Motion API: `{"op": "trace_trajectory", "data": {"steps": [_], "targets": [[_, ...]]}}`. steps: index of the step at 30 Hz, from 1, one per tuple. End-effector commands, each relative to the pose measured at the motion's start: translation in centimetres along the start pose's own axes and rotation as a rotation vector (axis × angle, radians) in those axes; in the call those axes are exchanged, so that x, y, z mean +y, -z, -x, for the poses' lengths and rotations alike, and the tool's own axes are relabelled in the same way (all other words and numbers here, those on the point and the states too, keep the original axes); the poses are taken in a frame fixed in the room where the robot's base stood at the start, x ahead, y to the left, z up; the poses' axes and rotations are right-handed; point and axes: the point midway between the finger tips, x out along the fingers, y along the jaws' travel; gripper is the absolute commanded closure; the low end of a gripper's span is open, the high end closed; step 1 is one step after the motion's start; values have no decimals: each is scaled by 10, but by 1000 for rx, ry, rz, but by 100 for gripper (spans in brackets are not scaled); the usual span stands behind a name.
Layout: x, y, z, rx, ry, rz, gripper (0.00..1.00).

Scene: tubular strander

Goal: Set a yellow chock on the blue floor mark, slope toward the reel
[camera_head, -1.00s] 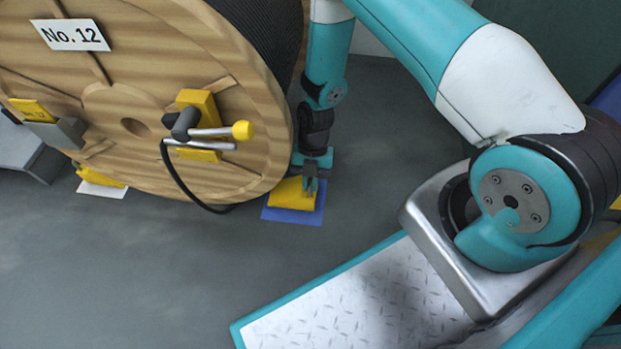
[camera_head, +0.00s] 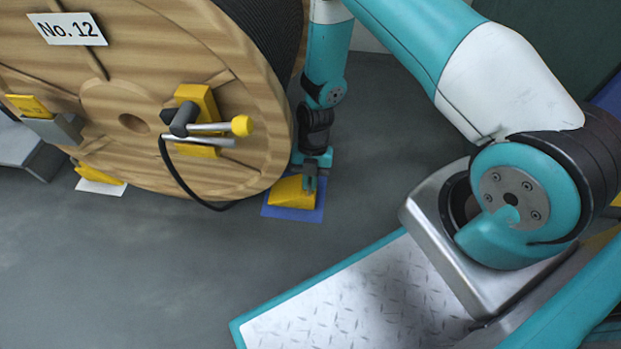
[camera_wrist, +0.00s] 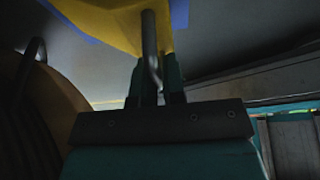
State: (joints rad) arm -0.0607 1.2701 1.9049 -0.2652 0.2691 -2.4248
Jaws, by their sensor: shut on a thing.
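The yellow chock (camera_head: 288,192) is over the blue floor mark (camera_head: 287,214), beside the lower right edge of the wooden reel (camera_head: 120,165). Blue shows around the chock. Its low end appears to point left, toward the reel. I cannot tell whether it rests fully on the floor. My gripper (camera_head: 309,184) is shut at the chock's right side. In the wrist view, my gripper (camera_wrist: 157,80) is closed around a grey bent rod (camera_wrist: 150,45) in front of the yellow chock (camera_wrist: 105,22). A strip of the blue mark (camera_wrist: 179,12) shows there.
Another yellow chock (camera_head: 103,177) sits on a white floor mark (camera_head: 100,188) at the reel's lower left. A grey holder (camera_head: 57,130) with a yellow piece is further left. A crank (camera_head: 210,128) and black cable stick out from the reel. The front floor is clear.

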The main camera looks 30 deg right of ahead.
Motion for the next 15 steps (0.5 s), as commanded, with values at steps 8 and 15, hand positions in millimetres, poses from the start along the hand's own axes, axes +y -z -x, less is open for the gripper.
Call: {"op": "trace_trajectory", "data": {"steps": [8, 15], "targets": [[0, 0, 0, 0, 0, 0, 60], [0, 0, 5, -1, -1, 0, 60]]}}
